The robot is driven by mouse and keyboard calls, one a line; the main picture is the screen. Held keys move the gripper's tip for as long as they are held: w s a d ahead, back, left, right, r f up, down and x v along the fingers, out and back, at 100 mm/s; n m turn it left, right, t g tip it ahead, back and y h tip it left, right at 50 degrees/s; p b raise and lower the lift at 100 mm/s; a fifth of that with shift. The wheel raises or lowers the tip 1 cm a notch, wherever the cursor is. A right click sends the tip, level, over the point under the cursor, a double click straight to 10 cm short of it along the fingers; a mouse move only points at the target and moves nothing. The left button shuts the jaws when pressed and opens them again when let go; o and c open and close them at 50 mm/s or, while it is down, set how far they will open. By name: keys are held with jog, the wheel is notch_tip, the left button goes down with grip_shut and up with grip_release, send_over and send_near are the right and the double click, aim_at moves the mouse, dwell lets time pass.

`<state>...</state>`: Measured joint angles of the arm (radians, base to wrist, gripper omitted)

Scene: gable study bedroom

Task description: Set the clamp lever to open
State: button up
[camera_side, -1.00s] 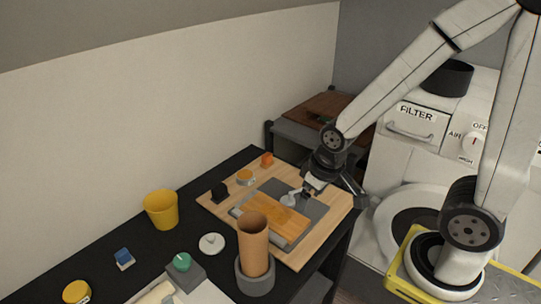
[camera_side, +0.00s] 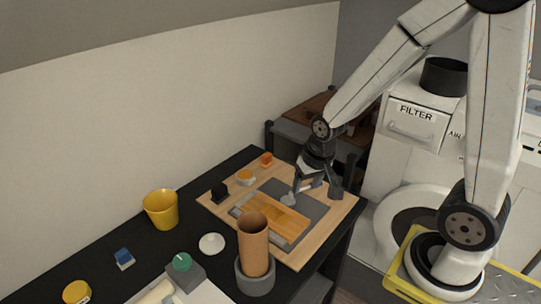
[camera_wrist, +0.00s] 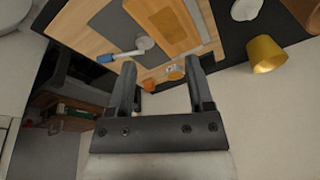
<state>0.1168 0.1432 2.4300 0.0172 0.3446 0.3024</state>
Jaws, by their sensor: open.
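The clamp lever (camera_side: 309,186) is a light bar on a round grey pivot, at the right part of the wooden board (camera_side: 335,217). In the wrist view the lever (camera_wrist: 125,54) has a blue tip, and its pivot (camera_wrist: 145,44) sits at the edge of a grey plate. An orange-brown wooden piece (camera_side: 272,224) lies on that plate. My gripper (camera_side: 320,190) is over the board close to the lever, partly overlapping it in the side view. In the wrist view my gripper (camera_wrist: 160,66) is open, with nothing between its fingers; the lever lies past the left fingertip.
An orange cube (camera_side: 267,159), an orange-topped disc (camera_side: 245,176) and a black block (camera_side: 219,192) stand along the board's far side. A tall brown cylinder (camera_side: 254,245) in a grey holder stands at the near side. A yellow cup (camera_side: 161,208) is farther left.

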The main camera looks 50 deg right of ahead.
jog(key=w+d+f+m, duration=0.3)
jog(key=d+f+m, duration=0.1)
jog(key=d+m, duration=0.5)
jog(key=w+d+f+m, duration=0.3)
jog(key=d+f+m, duration=0.1)
jog(key=d+m, duration=0.4)
jog(key=shift+w+d+f+m+g+h, duration=0.3)
jog(key=shift+d+m, duration=0.1)
jog(key=shift+d, duration=0.4)
jog(key=shift+f, duration=0.1)
jog(key=shift+w+d+f, duration=0.1)
jog(key=shift+w+f, duration=0.15)
jog(key=shift+f, duration=1)
jog(key=shift+w+d+f, duration=0.1)
jog(key=shift+w+f, duration=0.1)
jog(key=shift+f, duration=1)
jog(key=shift+w+d+f, duration=0.1)
jog(key=shift+w+f, duration=0.15)
jog(key=shift+f, duration=1)
grip_shut()
